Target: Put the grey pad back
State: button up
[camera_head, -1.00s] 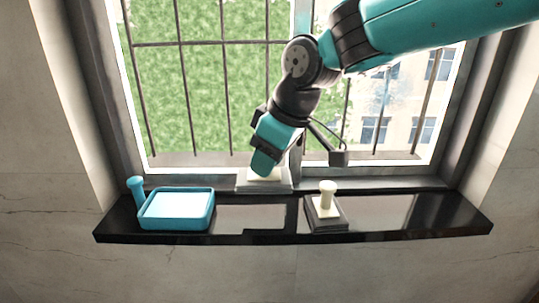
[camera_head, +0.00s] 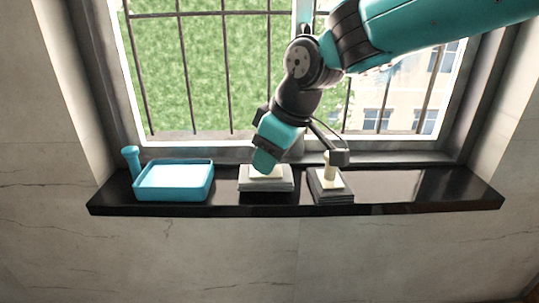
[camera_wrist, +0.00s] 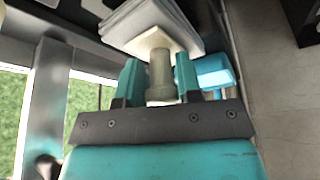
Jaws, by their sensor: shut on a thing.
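My gripper (camera_head: 265,167) is shut on the cream handle of a grey pad (camera_head: 267,186). The pad is a layered square with a cream plate on top. In the wrist view the two teal fingers (camera_wrist: 159,80) sit on either side of the handle, and the grey pad (camera_wrist: 150,16) is beyond its cream plate. In the head view the pad is level over the black ledge, between the blue tray and a second pad. I cannot tell whether it touches the ledge. The fingers hide its handle in the head view.
The second pad (camera_head: 332,197), dark grey with a cream handle, stands close on the right. A blue tray (camera_head: 172,196) and a blue post (camera_head: 132,160) are at the left. The black ledge (camera_head: 420,188) is clear at the right. A barred window (camera_head: 220,80) stands behind.

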jog(key=shift+f+b, duration=0.5)
jog(key=shift+f, duration=0.15)
jog(key=o, duration=1.1)
jog(key=b+v, duration=0.1)
jog(key=v, duration=1.6)
jog(key=s+d+f+m, duration=0.1)
jog(key=s+d+f, duration=0.1)
jog(key=s+f, duration=0.4)
jog(key=s+d+f+m+g+b, duration=0.1)
jog(key=s+d+f+m, duration=0.1)
jog(key=s+f, duration=0.4)
jog(key=s+d+f+m+g, duration=0.1)
jog(key=s+d+f+m, duration=0.1)
jog(key=s+f, duration=0.4)
jog(key=shift+s+d+f+b, duration=0.2)
jog(key=shift+d+f+b, duration=0.1)
jog(key=shift+d+f, duration=0.3)
